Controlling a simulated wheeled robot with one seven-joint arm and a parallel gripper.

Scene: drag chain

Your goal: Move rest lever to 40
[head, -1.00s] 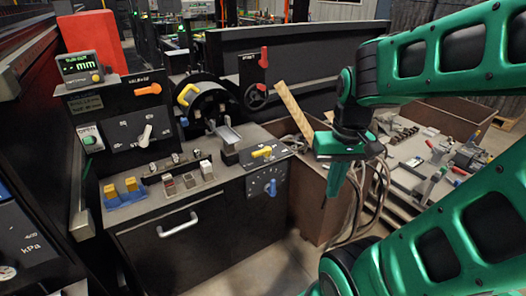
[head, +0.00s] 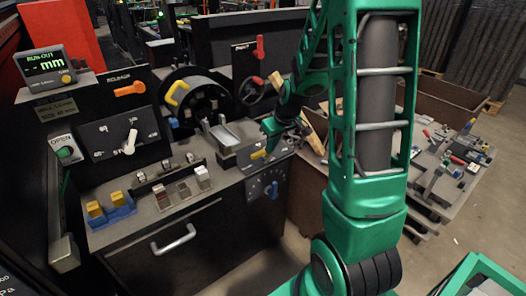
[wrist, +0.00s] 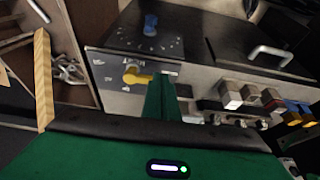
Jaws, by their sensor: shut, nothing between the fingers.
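I cannot read which control is labelled as the rest lever. A yellow lever (head: 259,154) sits on a small marked panel at the bench's right end; in the wrist view the yellow lever (wrist: 137,77) lies roughly sideways, its marks too small to read. My gripper (head: 270,127) is shut and empty, just above and beside that panel. In the wrist view the gripper's green fingers (wrist: 161,84) end right next to the lever's tip; I cannot tell if they touch. A white lever (head: 130,142) stands nearly upright on a numbered dial panel at left.
A blue knob (head: 272,190) sits on the front dial below the yellow lever. A wooden strip (wrist: 43,80) stands nearby. An orange lever (head: 130,89) and red handle (head: 261,47) are farther back.

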